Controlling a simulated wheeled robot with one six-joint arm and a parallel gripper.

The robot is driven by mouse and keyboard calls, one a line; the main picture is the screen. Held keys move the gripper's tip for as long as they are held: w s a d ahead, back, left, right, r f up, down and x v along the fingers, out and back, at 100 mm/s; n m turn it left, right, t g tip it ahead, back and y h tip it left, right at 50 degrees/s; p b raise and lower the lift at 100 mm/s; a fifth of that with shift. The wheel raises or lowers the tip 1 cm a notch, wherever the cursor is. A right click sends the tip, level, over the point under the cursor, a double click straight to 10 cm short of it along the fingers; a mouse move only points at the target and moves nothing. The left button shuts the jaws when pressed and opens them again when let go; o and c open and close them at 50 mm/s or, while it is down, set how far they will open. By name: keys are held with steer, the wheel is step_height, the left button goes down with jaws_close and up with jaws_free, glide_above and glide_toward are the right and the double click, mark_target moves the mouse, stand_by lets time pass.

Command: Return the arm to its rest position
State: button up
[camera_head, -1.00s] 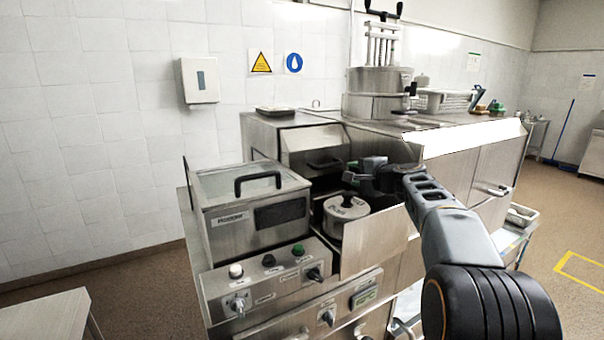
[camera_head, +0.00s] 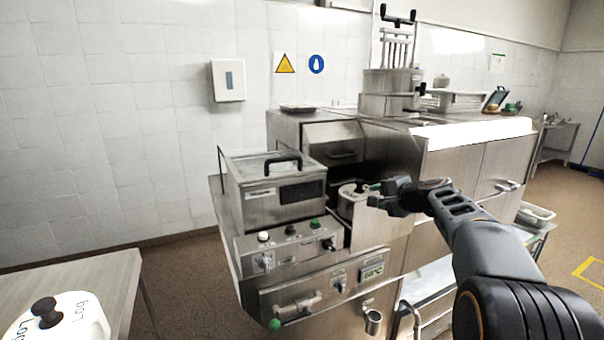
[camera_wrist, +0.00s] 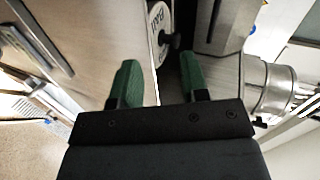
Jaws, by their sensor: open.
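My gripper (camera_head: 376,194) is at the end of my dark arm, right of centre in the head view, in front of the steel machine. In the wrist view its two green fingers (camera_wrist: 158,84) stand apart with nothing between them. A round lidded pot (camera_head: 352,192) with a dark knob sits in the machine's recess just behind and left of the gripper. Its white lid (camera_wrist: 160,35) shows at the top of the wrist view, beyond the fingertips and apart from them.
A steel machine (camera_head: 290,262) with knobs and a lidded basin (camera_head: 276,188) fills the middle. A table (camera_head: 115,270) at lower left bears a white lid (camera_head: 70,318) with a black knob. A steel side cart (camera_head: 435,285) stands behind my arm. Open floor lies at right.

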steer(key=s+a+f+n+g+h, duration=0.25)
steer(key=s+f+n+g, duration=0.2)
steer(key=s+f, duration=0.65)
steer(key=s+a+f+n+g+h+p, duration=0.1)
steer(key=s+n+g+h, duration=0.1)
steer(key=s, duration=0.9)
steer(key=s+a+f+n+g+h+p, duration=0.1)
steer(key=s+n, duration=0.4)
steer(key=s, duration=0.7)
steer(key=shift+s+a+f+g+h+p, duration=0.15)
steer(key=shift+a+f+g+h+p, duration=0.25)
steer(key=shift+f+g+p, duration=0.25)
